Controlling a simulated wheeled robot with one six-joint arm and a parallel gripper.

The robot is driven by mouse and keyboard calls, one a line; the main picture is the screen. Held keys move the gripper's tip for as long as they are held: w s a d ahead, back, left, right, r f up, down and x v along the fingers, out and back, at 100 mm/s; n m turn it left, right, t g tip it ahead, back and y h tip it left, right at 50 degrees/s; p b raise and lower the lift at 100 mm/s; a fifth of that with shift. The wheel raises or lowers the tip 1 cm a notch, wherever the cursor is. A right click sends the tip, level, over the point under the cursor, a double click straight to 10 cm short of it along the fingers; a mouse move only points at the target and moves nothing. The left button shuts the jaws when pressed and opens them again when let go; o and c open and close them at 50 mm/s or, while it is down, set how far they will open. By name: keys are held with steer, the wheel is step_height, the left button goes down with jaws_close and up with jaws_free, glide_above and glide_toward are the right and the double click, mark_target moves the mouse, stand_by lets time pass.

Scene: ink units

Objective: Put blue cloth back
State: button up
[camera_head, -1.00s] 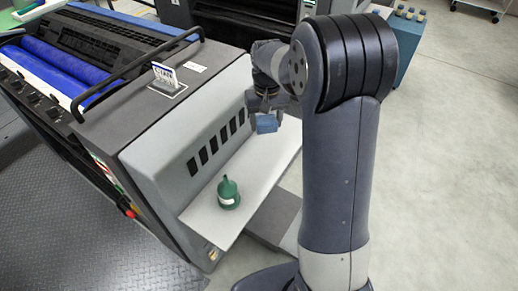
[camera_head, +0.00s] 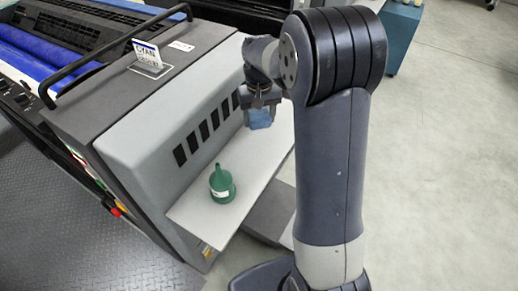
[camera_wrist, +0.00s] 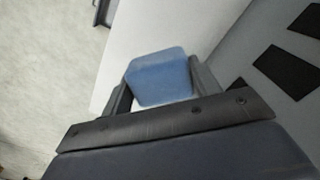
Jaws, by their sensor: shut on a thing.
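The blue cloth (camera_head: 260,119) is a small folded block held between the fingers of my gripper (camera_head: 261,106). In the wrist view the cloth (camera_wrist: 160,79) sits between the two dark fingertips of my gripper (camera_wrist: 160,88), with the white shelf behind it. My gripper is shut on the cloth and is over the far part of the shelf (camera_head: 255,165). I cannot tell whether the cloth touches the shelf.
The grey ink unit (camera_head: 150,150), with dark vent slots and a CYAN sign (camera_head: 147,54), borders the shelf on the left.

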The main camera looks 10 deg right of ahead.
mark_target(259, 147)
step_height(259, 147, down, 10)
steer(key=shift+r, duration=0.1)
stand_by(0.4)
steer(key=shift+f, duration=0.25)
steer(key=o, duration=0.9)
steer(key=shift+r, duration=0.1)
steer(key=shift+o, duration=0.2)
step_height(259, 147, up, 12)
steer(key=shift+r, duration=0.15)
